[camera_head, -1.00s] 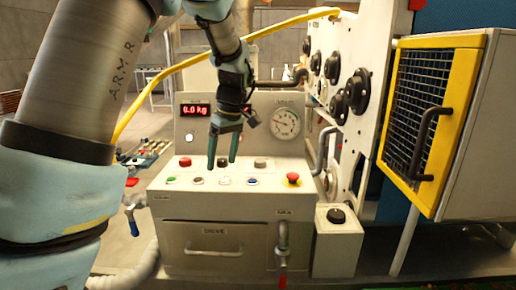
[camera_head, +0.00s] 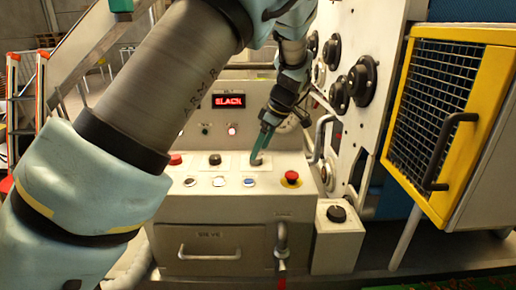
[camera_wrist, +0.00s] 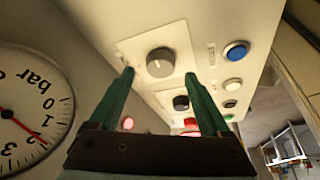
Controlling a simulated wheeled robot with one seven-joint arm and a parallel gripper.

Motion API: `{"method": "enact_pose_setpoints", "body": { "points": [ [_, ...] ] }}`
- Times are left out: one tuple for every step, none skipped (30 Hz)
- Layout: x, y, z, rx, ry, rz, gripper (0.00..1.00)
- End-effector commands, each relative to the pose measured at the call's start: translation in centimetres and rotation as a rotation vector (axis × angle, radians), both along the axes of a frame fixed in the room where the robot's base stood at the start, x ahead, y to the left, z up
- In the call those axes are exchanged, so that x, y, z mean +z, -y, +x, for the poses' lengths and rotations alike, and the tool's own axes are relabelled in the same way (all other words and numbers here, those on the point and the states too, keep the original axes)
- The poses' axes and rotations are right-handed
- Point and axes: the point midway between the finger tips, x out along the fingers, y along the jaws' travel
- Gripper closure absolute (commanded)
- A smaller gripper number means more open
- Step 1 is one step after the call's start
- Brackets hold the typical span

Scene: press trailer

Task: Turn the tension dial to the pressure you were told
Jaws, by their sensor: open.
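A grey knob (camera_wrist: 160,62) on a white plate, likely the tension dial, lies between and ahead of my gripper's (camera_wrist: 128,78) two green fingertips in the wrist view. The fingers are open, one on each side of it, and I cannot tell whether they touch it. In the head view my gripper (camera_head: 260,150) reaches down to the right end of the panel's upper row, where it mostly hides the knob. A round bar gauge (camera_wrist: 25,105) shows upside down in the wrist view, its red needle near the 2. A red display (camera_head: 229,101) reads SLACK.
The panel also has a red button (camera_head: 176,159), a black knob (camera_head: 214,159), a blue button (camera_head: 250,182) and a red emergency stop (camera_head: 291,178). A yellow-framed mesh guard (camera_head: 440,105) and a plate with black handwheels (camera_head: 362,80) stand to the right.

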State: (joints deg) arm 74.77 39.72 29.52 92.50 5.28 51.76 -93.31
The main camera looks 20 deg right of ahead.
Motion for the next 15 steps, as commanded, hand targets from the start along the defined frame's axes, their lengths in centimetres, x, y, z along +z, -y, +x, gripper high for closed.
{"method": "enact_pose_setpoints", "body": {
  "points": [
    [-0.5,-0.3,0.2,0.002,-0.002,0.004,0.19],
    [-0.9,-0.4,0.3,0.001,-0.001,0.003,0.19],
    [-1.3,-0.4,0.5,0.001,-0.002,0.004,0.19],
    [-1.6,-0.5,0.6,0.001,-0.001,0.003,0.19],
    [-1.8,-0.6,0.7,0.001,0.000,0.002,0.19],
    [-2.1,-0.6,0.7,0.000,0.000,0.001,0.19],
    [-2.2,-0.7,0.8,0.000,-0.001,0.001,0.19],
    [-2.4,-0.7,0.8,0.000,-0.001,0.001,0.19],
    [-2.5,-0.7,0.8,0.000,-0.001,0.001,0.19],
    [-2.6,-0.7,0.9,0.000,-0.001,0.001,0.19],
    [-2.6,-0.7,0.9,0.000,0.000,0.000,0.19],
    [-2.6,-0.7,0.9,0.000,0.000,0.000,0.19],
    [-2.7,-0.7,0.9,0.000,0.000,0.000,0.19],
    [-2.7,-0.7,0.9,0.000,0.000,0.000,0.19],
    [-2.6,-0.7,0.9,0.000,0.000,0.000,0.19]
  ]
}}
